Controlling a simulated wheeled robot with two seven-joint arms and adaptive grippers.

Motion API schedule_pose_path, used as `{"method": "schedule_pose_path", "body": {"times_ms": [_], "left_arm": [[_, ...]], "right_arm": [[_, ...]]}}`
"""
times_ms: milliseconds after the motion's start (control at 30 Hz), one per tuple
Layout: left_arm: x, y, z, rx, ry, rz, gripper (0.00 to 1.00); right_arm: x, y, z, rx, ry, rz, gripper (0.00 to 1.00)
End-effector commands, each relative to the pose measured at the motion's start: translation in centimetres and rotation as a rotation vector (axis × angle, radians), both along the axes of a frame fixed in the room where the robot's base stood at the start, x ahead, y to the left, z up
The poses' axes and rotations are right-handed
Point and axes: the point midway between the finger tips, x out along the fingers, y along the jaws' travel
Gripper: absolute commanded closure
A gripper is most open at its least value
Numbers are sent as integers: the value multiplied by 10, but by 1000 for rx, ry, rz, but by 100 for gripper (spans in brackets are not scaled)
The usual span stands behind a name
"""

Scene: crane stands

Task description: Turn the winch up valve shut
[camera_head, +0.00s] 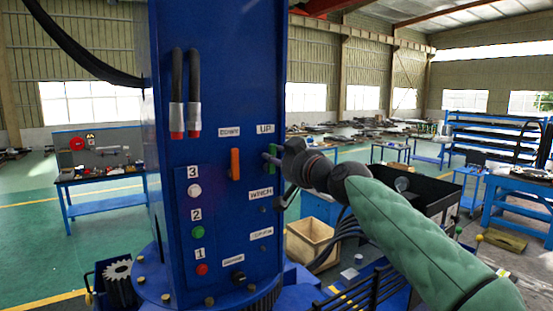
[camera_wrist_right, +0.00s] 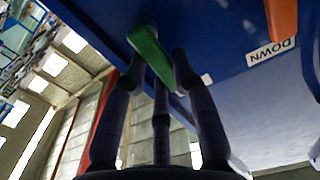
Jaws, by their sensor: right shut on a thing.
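The winch up valve has a green handle (camera_head: 272,152) under the "UP" label (camera_head: 265,128) on the blue crane column. In the head view it looks roughly upright, partly covered by my fingers. My right gripper (camera_head: 274,159) comes in from the right and is shut on this handle. In the right wrist view the green handle (camera_wrist_right: 151,54) lies between the dark fingers (camera_wrist_right: 160,72), its free end showing past them. The orange handle (camera_head: 235,164) under the "DOWN" label stands upright to the left, clear of the gripper. My left gripper is out of view.
White, green and red buttons (camera_head: 197,232) numbered 3, 2 and 1 line the column's left side. Two black hoses (camera_head: 185,85) hang above them. A beige bin (camera_head: 312,243) and a blue bench (camera_head: 100,205) stand on the floor beyond.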

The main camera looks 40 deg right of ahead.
Motion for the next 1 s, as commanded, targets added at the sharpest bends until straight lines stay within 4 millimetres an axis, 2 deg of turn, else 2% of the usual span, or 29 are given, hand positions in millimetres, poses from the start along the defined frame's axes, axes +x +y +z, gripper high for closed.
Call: {"method": "schedule_pose_path", "body": {"times_ms": [267,1000], "left_arm": [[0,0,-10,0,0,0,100],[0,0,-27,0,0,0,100]], "right_arm": [[0,-6,-4,196,-21,0,100],[-2,-22,-20,895,-98,0,100]]}}
